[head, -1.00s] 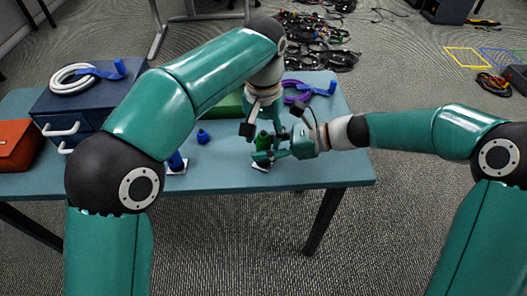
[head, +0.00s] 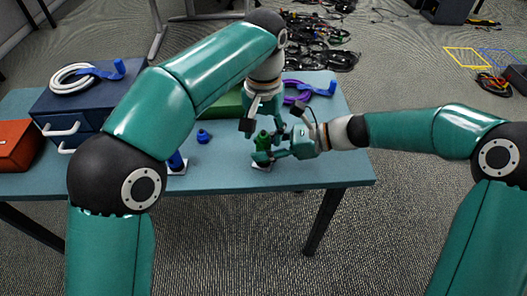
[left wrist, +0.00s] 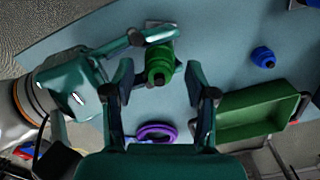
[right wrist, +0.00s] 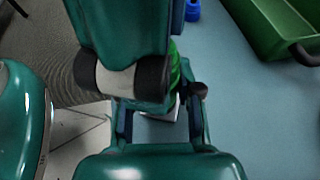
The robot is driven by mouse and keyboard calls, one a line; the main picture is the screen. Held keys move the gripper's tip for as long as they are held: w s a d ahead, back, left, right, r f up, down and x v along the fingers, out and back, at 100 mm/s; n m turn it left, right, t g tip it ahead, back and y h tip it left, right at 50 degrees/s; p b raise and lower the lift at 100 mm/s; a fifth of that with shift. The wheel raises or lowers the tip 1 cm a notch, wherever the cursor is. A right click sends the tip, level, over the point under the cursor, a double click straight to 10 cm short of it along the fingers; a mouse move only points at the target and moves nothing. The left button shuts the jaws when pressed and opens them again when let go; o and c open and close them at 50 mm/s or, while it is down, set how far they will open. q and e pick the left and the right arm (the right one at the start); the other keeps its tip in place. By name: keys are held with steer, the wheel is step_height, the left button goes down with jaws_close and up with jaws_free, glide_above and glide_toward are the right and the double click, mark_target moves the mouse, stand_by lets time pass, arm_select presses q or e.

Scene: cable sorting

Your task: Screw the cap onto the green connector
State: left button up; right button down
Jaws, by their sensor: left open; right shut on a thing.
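The green connector (head: 263,143) stands upright on a small white plate (head: 262,168) near the table's front edge. A green piece tops it in the left wrist view (left wrist: 159,62); I cannot tell clearly where cap and connector meet. My left gripper (head: 263,129) points down over it, open, with its fingers apart on either side in the left wrist view (left wrist: 158,85). My right gripper (head: 270,155) comes from the right and is shut on the connector, low down. In the right wrist view my left gripper hides much of the green connector (right wrist: 175,65).
A blue cap-like piece (head: 203,136) and a blue connector (head: 176,161) are to the left. A green bin (left wrist: 258,112) and purple cable coil (left wrist: 156,132) lie behind. Dark blue drawers (head: 85,100) and an orange case (head: 18,147) fill the table's left. The right front table is clear.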

arm_select(q)
steer(key=shift+r, duration=1.7)
steer(key=o, duration=0.6)
steer(key=shift+c, duration=0.2)
steer(key=shift+d, duration=0.1)
arm_select(e)
steer(key=c, duration=0.7)
jaws_free()
steer(key=shift+v, duration=4.05)
arm_select(q)
steer(key=shift+s+f, duration=0.1)
